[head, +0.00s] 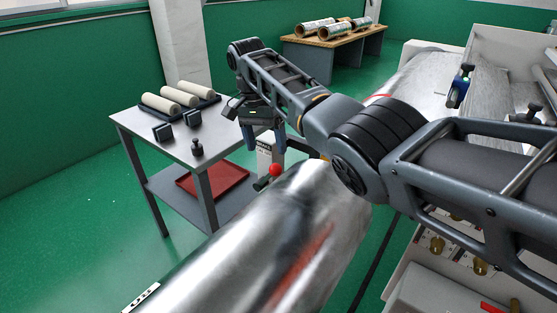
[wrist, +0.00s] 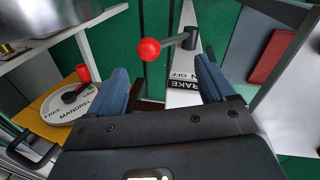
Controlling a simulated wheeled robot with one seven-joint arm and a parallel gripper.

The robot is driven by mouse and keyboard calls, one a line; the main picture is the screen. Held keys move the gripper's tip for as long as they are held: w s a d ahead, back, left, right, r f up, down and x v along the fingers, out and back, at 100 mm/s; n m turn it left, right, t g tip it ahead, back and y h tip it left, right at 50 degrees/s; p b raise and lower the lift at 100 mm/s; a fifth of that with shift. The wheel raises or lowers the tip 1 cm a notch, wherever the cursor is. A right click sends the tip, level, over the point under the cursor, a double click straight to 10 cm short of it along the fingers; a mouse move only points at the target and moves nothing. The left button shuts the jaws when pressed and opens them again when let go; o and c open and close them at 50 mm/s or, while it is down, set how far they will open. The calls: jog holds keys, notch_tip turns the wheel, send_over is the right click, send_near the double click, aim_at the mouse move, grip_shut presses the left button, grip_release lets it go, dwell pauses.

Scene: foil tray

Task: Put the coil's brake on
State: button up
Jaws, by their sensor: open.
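The brake lever's red ball knob (head: 275,169) sits beside the near end of the big shiny foil coil (head: 245,245). In the wrist view the red ball (wrist: 149,49) is on a grey rod that runs right to a dark hub on a white post. A BRAKE label (wrist: 185,84) with ON and OFF marks is on that post, partly hidden by my gripper. My gripper (head: 264,143) points down above the knob, its blue fingers apart and empty. In the wrist view the ball shows beyond and between the fingertips (wrist: 162,66), seemingly not touched.
A round MANDREL plate (wrist: 62,108) marked FREE, with a red-knobbed handle (wrist: 82,75), lies left of the fingers. A grey side table (head: 150,128) holds cream rolls and dark blocks, with a red tray (head: 212,180) below. The foil machine (head: 480,90) stands at right. Green floor lies around the table.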

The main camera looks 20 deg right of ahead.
aim_at(273, 169)
jog(key=shift+s+d+f, duration=0.15)
jog(key=shift+s+f, duration=0.1)
jog(key=f, duration=0.5)
jog(key=s+d+f, duration=0.1)
jog(key=f, duration=0.1)
jog(key=shift+f+p, duration=0.15)
jog(key=shift+p, duration=0.25)
jog(key=shift+c, duration=0.2)
